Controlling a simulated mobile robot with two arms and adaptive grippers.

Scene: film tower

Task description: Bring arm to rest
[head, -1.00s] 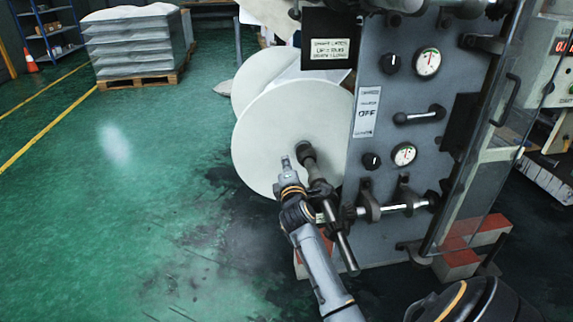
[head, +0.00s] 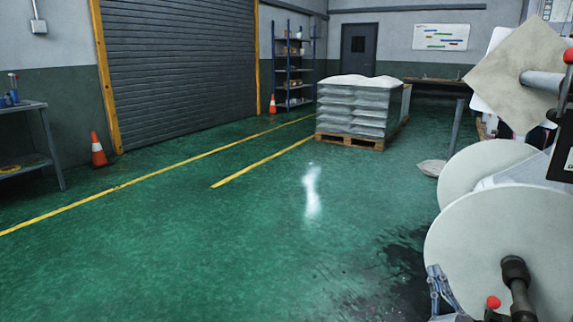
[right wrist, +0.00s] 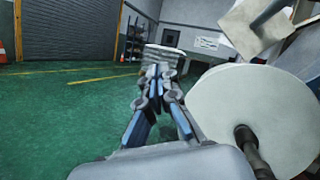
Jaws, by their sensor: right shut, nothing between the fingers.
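My right gripper (head: 434,272) shows at the bottom right of the head view, in front of the left edge of a large white film roll (head: 490,250). In the right wrist view my right gripper (right wrist: 156,72) points away from the camera with its fingers together and nothing between them. The roll (right wrist: 245,105) stands to the right of the fingers there, with a dark shaft end (right wrist: 247,140) at its centre. I cannot tell the exact gap between gripper and roll. My left gripper is not in view.
Open green floor (head: 230,240) lies to the left. A pallet (head: 350,142) of stacked bags (head: 353,108) stands farther back. Cones (head: 98,150), a bench (head: 25,138) and a roller door (head: 180,70) line the left. A red knob (head: 493,302) shows near the roll.

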